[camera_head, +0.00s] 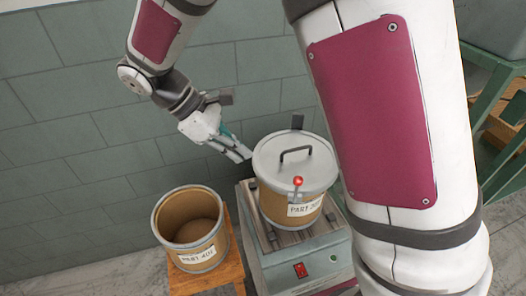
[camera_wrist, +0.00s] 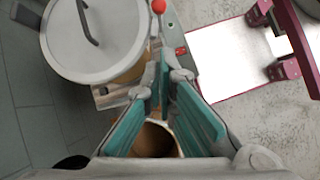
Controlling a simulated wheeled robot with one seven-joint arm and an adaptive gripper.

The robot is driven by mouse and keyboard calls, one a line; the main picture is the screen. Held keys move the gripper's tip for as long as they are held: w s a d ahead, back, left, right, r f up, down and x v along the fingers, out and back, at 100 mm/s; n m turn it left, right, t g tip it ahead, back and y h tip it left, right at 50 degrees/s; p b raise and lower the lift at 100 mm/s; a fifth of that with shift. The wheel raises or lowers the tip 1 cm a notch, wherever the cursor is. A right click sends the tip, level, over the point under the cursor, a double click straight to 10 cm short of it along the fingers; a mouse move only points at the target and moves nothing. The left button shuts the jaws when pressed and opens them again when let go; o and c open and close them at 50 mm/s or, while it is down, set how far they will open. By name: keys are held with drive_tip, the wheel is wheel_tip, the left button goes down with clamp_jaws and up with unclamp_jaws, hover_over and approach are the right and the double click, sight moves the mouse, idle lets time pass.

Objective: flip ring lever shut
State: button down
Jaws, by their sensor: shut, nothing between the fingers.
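A lidded drum (camera_head: 292,200) with a paper label stands on a grey machine. Its round grey lid (camera_head: 295,160) has a dark handle and also shows in the wrist view (camera_wrist: 115,60). The ring lever (camera_head: 298,191), tipped with a red ball, is at the drum's front rim and appears to stick outward; its exact angle is hard to tell. The red ball (camera_wrist: 158,6) shows at the top edge of the wrist view. My gripper (camera_head: 246,155) is shut and empty, just left of the lid and apart from the lever. Its teal fingers (camera_wrist: 166,78) point past the drum's side.
An open, label-bearing drum (camera_head: 190,228) sits on a wooden stand (camera_head: 232,250) to the left. The machine (camera_head: 300,258) has a red switch on its front. A tiled wall (camera_head: 60,120) runs behind. A green frame (camera_head: 495,140) stands at the right.

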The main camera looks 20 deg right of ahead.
drive_tip(key=shift+w+a+f+n+h, duration=0.3)
drive_tip(key=shift+w+a+f+n, duration=0.15)
drive_tip(key=shift+f, duration=0.2)
drive_tip(key=shift+s, duration=0.1)
drive_tip(key=p, duration=0.3)
approach(296, 191)
wheel_tip(296, 191, down, 2)
drive_tip(key=shift+w+d+f, duration=0.15)
drive_tip(key=shift+w+d, duration=0.05)
drive_tip(key=shift+d, duration=0.25)
drive_tip(key=shift+w+d+f, duration=0.15)
drive_tip(key=shift+d+f, duration=0.05)
drive_tip(key=shift+d, duration=0.25)
